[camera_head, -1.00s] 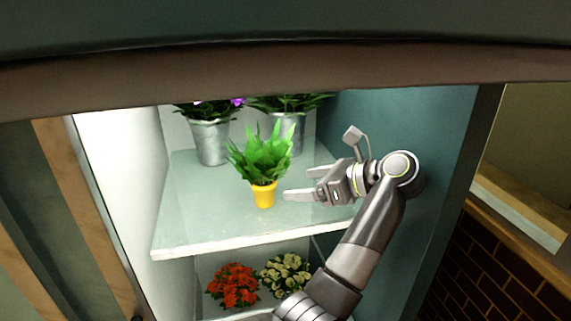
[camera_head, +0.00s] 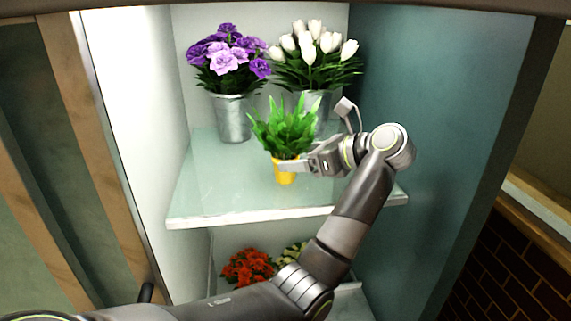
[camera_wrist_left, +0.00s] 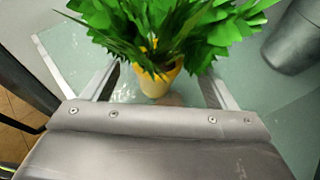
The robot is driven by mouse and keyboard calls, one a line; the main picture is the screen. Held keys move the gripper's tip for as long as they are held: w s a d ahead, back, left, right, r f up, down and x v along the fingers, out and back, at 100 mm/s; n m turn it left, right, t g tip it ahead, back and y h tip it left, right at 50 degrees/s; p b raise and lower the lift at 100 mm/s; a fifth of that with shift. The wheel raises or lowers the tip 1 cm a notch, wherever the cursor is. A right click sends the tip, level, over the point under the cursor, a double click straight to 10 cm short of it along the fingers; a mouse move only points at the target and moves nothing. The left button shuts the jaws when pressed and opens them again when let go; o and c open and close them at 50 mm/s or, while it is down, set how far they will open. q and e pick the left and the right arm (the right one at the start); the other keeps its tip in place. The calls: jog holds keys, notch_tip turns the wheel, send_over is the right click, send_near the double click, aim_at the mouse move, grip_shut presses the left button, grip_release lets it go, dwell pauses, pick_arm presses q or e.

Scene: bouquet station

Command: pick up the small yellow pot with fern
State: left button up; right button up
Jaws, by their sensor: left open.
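The small yellow pot (camera_head: 286,178) with a green fern (camera_head: 287,128) stands upright on the upper glass shelf. My left gripper (camera_head: 294,167) is at the pot from the right, with one finger showing across the pot's front near its rim. In the left wrist view, the yellow pot (camera_wrist_left: 157,80) sits between the two spread fingers of my left gripper (camera_wrist_left: 157,88), with visible gaps at its sides. The fern leaves (camera_wrist_left: 165,30) hang over the pot and hide part of its rim. My right gripper is not in view.
Metal buckets of purple flowers (camera_head: 233,118) and white tulips (camera_head: 318,105) stand behind the pot. The teal cabinet wall (camera_head: 430,110) is at the right. Red flowers (camera_head: 247,267) are on the lower shelf. The shelf (camera_head: 220,190) is clear left of the pot.

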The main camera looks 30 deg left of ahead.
aim_at(295, 157)
pick_arm(q)
jog(key=p+x, duration=0.3)
jog(key=x, duration=0.1)
jog(key=shift+s+a+r, duration=0.1)
jog(key=shift+s+r, duration=0.05)
jog(key=shift+r, duration=0.1)
jog(key=shift+a+f, duration=0.25)
jog(key=shift+a, duration=0.1)
jog(key=shift+d, duration=0.15)
jog(key=shift+c, duration=0.9)
jog(key=c, duration=1.2)
